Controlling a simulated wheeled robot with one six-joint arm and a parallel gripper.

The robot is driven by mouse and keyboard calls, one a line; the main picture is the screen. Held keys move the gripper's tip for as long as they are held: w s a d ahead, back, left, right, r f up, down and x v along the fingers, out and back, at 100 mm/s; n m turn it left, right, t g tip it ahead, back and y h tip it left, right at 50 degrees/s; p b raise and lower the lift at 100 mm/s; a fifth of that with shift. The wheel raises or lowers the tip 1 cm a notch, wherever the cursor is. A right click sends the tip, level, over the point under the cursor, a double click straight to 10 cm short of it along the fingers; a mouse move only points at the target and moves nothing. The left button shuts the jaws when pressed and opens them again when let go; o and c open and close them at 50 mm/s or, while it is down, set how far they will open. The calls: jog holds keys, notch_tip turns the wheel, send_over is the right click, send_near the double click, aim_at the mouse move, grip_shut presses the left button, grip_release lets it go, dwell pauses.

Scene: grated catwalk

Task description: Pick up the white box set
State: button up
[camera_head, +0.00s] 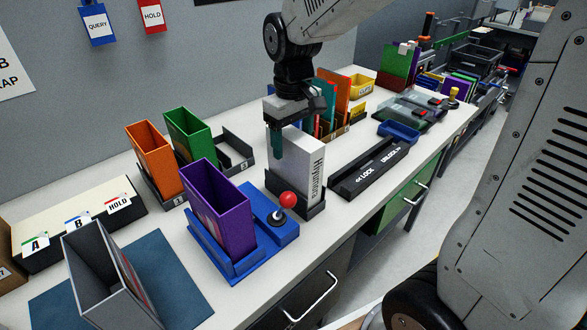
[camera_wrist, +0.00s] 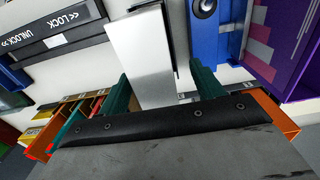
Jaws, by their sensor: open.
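The white box set (camera_head: 304,165) stands upright in a dark holder (camera_head: 297,205) on the white bench, its lettered spine facing the front right. My gripper (camera_head: 283,143) is open at the box's upper back-left part, pointing down. One green finger shows on the box's left side; the other is mostly hidden behind the box. In the wrist view, the box's pale top (camera_wrist: 145,55) extends between the two green fingers of my gripper (camera_wrist: 163,82). Gaps seem to show on both sides, wider on the right, so the jaws look unclosed on it.
A black LOCK/UNLOCK bar (camera_head: 369,167) lies right. Orange (camera_head: 153,158) and green (camera_head: 187,135) bins stand behind left; several upright coloured items (camera_head: 327,100) stand behind.

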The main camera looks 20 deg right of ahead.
aim_at(294, 169)
jog(key=f, duration=0.4)
jog(key=shift+w+d+f, duration=0.1)
jog(key=shift+d+f, duration=0.2)
jog(key=shift+f, duration=0.05)
jog(key=c, duration=1.3)
